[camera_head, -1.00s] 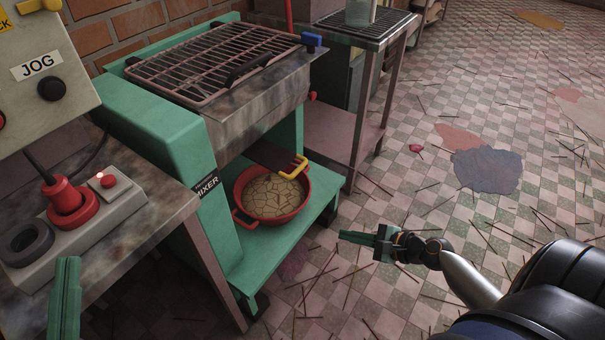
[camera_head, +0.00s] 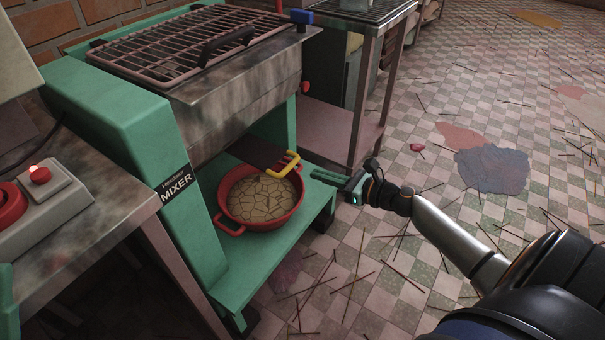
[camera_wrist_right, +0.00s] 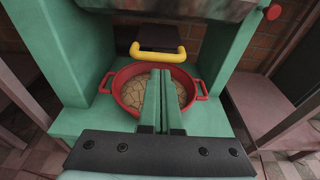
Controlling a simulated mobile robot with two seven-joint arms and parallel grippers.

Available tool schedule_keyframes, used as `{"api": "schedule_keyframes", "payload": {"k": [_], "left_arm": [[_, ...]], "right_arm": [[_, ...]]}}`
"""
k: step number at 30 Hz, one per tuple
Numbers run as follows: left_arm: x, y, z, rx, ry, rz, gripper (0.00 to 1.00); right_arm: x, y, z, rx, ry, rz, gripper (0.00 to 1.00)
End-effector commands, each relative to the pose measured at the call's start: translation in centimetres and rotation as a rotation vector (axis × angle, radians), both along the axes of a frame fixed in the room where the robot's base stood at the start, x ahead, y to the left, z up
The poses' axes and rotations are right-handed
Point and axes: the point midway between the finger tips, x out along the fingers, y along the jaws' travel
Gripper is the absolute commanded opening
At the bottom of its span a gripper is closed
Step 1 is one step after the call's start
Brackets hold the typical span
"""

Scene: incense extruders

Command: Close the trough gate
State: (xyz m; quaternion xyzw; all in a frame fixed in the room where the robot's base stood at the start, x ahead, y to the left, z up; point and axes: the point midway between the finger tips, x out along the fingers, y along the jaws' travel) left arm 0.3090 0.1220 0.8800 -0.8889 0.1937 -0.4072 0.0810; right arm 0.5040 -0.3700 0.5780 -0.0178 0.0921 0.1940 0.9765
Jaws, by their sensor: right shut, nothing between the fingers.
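The trough gate is a dark flat plate (camera_head: 248,150) with a yellow handle (camera_head: 285,165), under the metal trough (camera_head: 235,95) of the green mixer. The plate sticks out from beneath the trough, above a red pan. In the right wrist view the yellow handle (camera_wrist_right: 158,53) lies ahead of my fingertips. My right gripper (camera_head: 316,176) is shut and empty, a little right of the handle and apart from it. Its green fingers (camera_wrist_right: 160,75) are together in the wrist view. Only a sliver of my left gripper (camera_head: 8,305) shows at the lower left edge.
The red pan (camera_head: 232,228) with cracked tan material stands on the green lower shelf (camera_head: 262,262). Green posts flank the opening. A metal side table (camera_head: 362,22) stands right of the mixer. A worktable with a red button (camera_head: 39,175) is at left. The floor at right is open, with scattered sticks.

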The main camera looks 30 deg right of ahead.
Motion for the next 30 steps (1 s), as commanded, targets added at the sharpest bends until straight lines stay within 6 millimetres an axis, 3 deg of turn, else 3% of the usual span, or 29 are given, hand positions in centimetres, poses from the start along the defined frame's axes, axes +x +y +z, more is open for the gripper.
{"api": "schedule_keyframes", "payload": {"k": [3, 10, 30], "left_arm": [[0.0, -0.1, -1.0, -0.005, 0.007, -0.007, 0.00], [0.1, -0.2, -2.0, 0.000, 0.011, -0.008, 0.00], [0.1, -0.3, -2.0, 0.005, 0.013, -0.007, 0.00]], "right_arm": [[2.1, 0.8, -0.5, -0.002, -0.004, 0.001, 0.00], [4.5, 1.8, -1.1, -0.002, -0.001, 0.000, 0.00], [6.3, 2.5, -1.0, 0.001, -0.002, -0.002, 0.00]]}}
